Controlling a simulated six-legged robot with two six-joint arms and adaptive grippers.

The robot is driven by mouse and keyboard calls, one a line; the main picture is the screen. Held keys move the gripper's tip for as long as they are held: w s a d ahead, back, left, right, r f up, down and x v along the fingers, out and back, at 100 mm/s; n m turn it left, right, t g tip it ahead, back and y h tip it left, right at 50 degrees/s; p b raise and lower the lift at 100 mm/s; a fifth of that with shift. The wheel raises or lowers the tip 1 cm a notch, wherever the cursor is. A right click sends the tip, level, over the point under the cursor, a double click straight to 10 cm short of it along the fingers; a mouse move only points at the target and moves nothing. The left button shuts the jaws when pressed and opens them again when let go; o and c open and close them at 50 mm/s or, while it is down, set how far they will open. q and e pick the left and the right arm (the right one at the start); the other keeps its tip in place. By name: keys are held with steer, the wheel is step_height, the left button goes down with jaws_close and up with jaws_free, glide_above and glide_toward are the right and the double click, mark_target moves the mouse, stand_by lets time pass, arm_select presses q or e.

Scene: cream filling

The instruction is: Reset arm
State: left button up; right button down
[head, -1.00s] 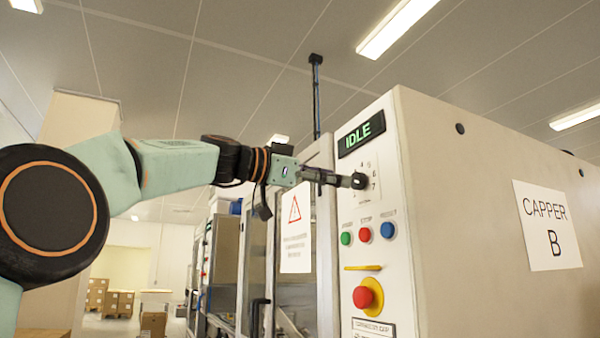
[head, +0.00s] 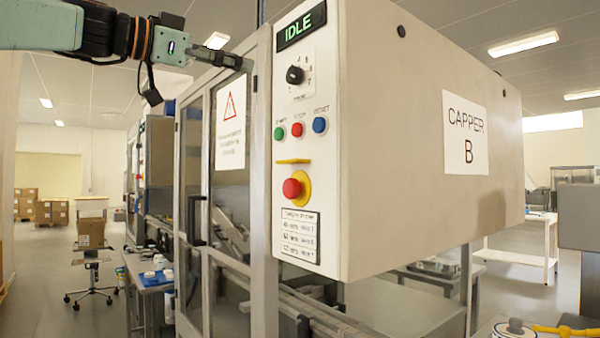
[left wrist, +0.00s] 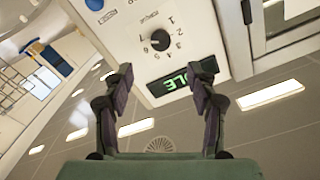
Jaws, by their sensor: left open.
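My left gripper (head: 228,59) is at the upper left of the head view, left of the capper's control panel and apart from it. In the left wrist view, its two dark fingers (left wrist: 164,82) stand apart with nothing between them. The black rotary knob (head: 295,75) on the panel is uncovered; it also shows beyond the fingertips in the left wrist view (left wrist: 160,40). The green display (head: 301,25) above the knob reads IDLE. My right gripper cannot be made out.
Green (head: 279,133), red (head: 297,129) and blue (head: 320,125) buttons sit below the knob, above a red emergency stop (head: 292,188). Glass doors (head: 230,200) stand left of the panel. The machine's large side reads CAPPER B (head: 465,135). A stool (head: 91,275) stands on open floor.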

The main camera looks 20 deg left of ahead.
arm_select(q)
steer(key=w+a+f+n+y, duration=0.3)
steer(key=w+f+n+y, duration=0.3)
steer(key=f, duration=0.5)
steer(key=w+a+f+n+y, duration=0.35)
steer(key=w+f+n, duration=0.35)
steer(key=f, duration=0.4)
steer(key=s+d+f+n+g+y, duration=0.1)
steer(key=s+d+f, duration=0.15)
steer(key=f, duration=1.15)
steer(key=s+d+f+n+g+y, duration=0.15)
steer(key=s+f, duration=0.25)
steer(key=f, duration=1)
steer(key=s+d+f+g, duration=0.15)
steer(key=s+f, duration=0.25)
steer(key=f, duration=1)
steer(key=s+d+f+g, duration=0.2)
steer(key=s+f+g, duration=0.1)
steer(key=s+f, duration=0.8)
steer(key=s+d+f+m+g, duration=0.1)
steer(key=s+f+g, duration=0.2)
steer(key=s+f, duration=0.4)
steer(key=s+d+f+m+g+h, duration=0.1)
steer(key=s+f+g, duration=0.3)
steer(key=s, duration=1.8)
step_height(320, 180, down, 3)
steer(key=shift+s+d+f, duration=0.1)
steer(key=shift+s+d, duration=0.25)
steer(key=shift+d, duration=0.1)
